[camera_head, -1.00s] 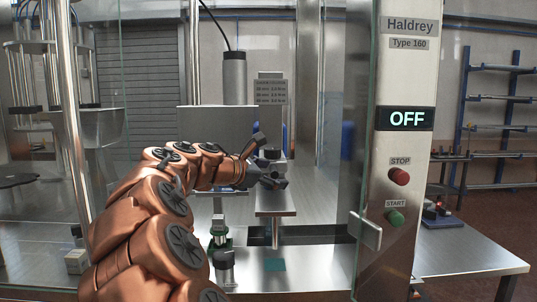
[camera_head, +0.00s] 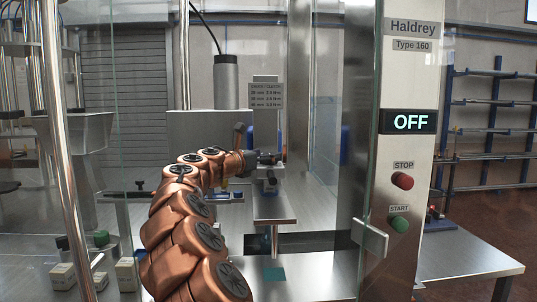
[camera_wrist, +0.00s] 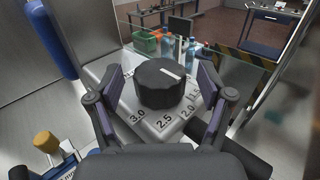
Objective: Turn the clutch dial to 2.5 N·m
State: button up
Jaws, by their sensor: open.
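The clutch dial is a black ribbed knob (camera_wrist: 160,85) with a white line on its top, in the wrist view. It sits on a pale plate (camera_wrist: 150,130) marked 3.0, 2.5, 2.0 and 1.5 along its near side. My gripper (camera_wrist: 158,76) is open, with one finger on each side of the dial; contact is not clear. In the head view my gripper (camera_head: 262,158) is at the machine's central column, and the dial cannot be made out.
Glass panels and a steel post (camera_head: 376,240) stand near my arm. The panel with OFF display (camera_head: 410,121), red STOP button (camera_head: 402,181) and green START button (camera_head: 398,223) is at right. Several small boxes (camera_head: 127,274) stand lower left. Bottles (camera_wrist: 178,48) show beyond the dial.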

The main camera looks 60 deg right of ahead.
jog(key=shift+s+d, duration=0.1)
jog(key=shift+d, duration=0.8)
jog(key=c, duration=1.2)
